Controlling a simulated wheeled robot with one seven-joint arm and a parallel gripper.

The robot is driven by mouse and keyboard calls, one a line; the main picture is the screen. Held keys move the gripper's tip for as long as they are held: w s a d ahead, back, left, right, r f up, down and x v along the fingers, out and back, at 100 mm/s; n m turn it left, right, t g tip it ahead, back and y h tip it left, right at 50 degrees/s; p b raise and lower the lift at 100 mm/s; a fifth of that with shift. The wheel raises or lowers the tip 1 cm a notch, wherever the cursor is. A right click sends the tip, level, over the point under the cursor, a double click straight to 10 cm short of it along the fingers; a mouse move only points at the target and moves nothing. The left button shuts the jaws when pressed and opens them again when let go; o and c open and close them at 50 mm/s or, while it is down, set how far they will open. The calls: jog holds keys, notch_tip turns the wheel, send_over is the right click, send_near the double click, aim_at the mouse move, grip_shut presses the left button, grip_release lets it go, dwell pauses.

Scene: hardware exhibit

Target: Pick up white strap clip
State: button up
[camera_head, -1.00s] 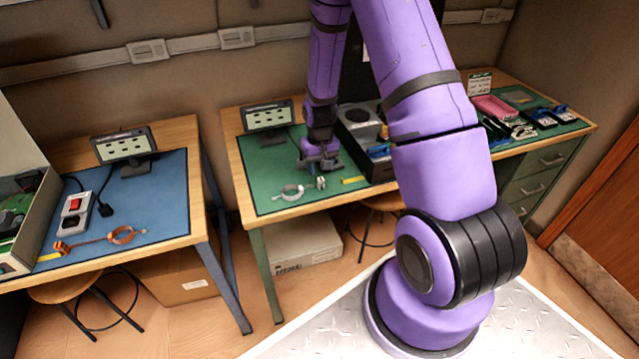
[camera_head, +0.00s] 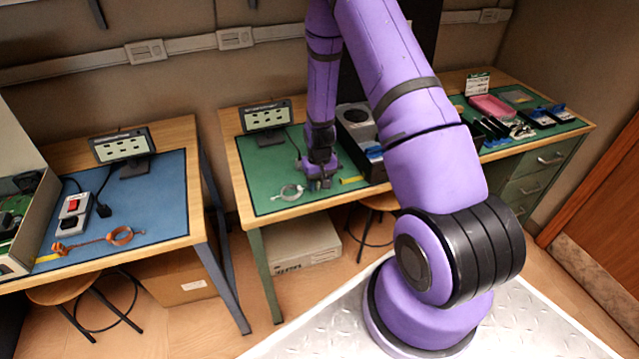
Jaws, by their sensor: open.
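The white strap (camera_head: 291,192) lies as a loop on the green mat of the right-hand table. Its clip end, on the right of the loop, is now mostly hidden by my gripper (camera_head: 320,182). My gripper points down, open, low at that end of the strap. I cannot tell whether its fingers stand around the clip or touch it. No held object shows.
A monitor (camera_head: 266,116) stands behind the strap, and a dark case (camera_head: 357,135) stands close right of my gripper. A yellow strip (camera_head: 353,180) lies to the right. An orange strap (camera_head: 121,236) lies on the blue-matted left table (camera_head: 182,232).

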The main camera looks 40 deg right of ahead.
jog(key=c, duration=0.8)
jog(key=shift+r, duration=0.15)
jog(key=shift+r, duration=0.95)
jog(key=shift+s+r, duration=0.55)
jog(key=shift+r, duration=0.25)
jog(key=s+r, duration=0.1)
jog(key=s, duration=1.3)
jog(key=w+d, duration=0.2)
jog(key=w, duration=0.2)
jog(key=w+d, duration=0.2)
jog(key=w, duration=0.2)
jog(key=w+d+r, duration=0.1)
jog(key=w+d, duration=0.1)
jog(key=w, duration=0.2)
jog(key=shift+w+d+r, duration=0.1)
jog(key=shift+w+d, duration=0.25)
jog(key=shift+w, duration=0.15)
jog(key=shift+d+f, duration=0.1)
jog(key=shift+f, duration=1.15)
